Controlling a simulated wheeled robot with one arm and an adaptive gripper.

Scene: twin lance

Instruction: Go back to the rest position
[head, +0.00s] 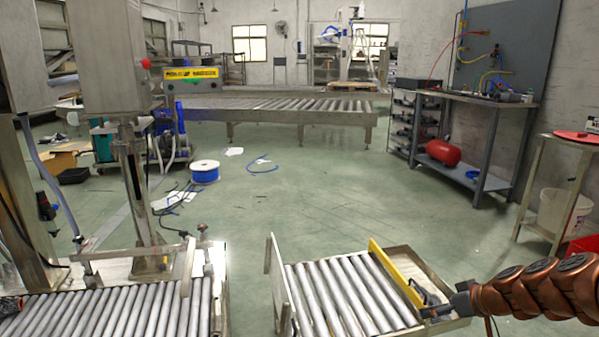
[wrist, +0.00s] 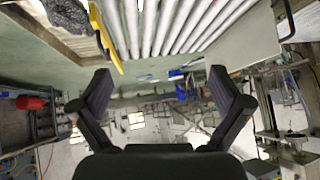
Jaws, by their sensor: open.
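My gripper shows in the wrist view (wrist: 162,92) with its two black fingers spread wide apart and nothing between them. In the head view my copper-coloured arm reaches in from the right edge, and the gripper end (head: 450,304) is at the right side of the short roller conveyor (head: 345,298), by its side tray (head: 440,275). A dark object (head: 425,293) lies in that tray near the gripper; I cannot tell what it is or whether the two touch. The yellow rail (head: 395,274) runs between rollers and tray.
Another roller conveyor (head: 110,315) with a metal machine stands at the left, across a gap. A blue-and-white cable spool (head: 205,172) and loose papers lie on the floor. A workbench (head: 470,98) and a small table (head: 565,145) stand at the right. The middle floor is clear.

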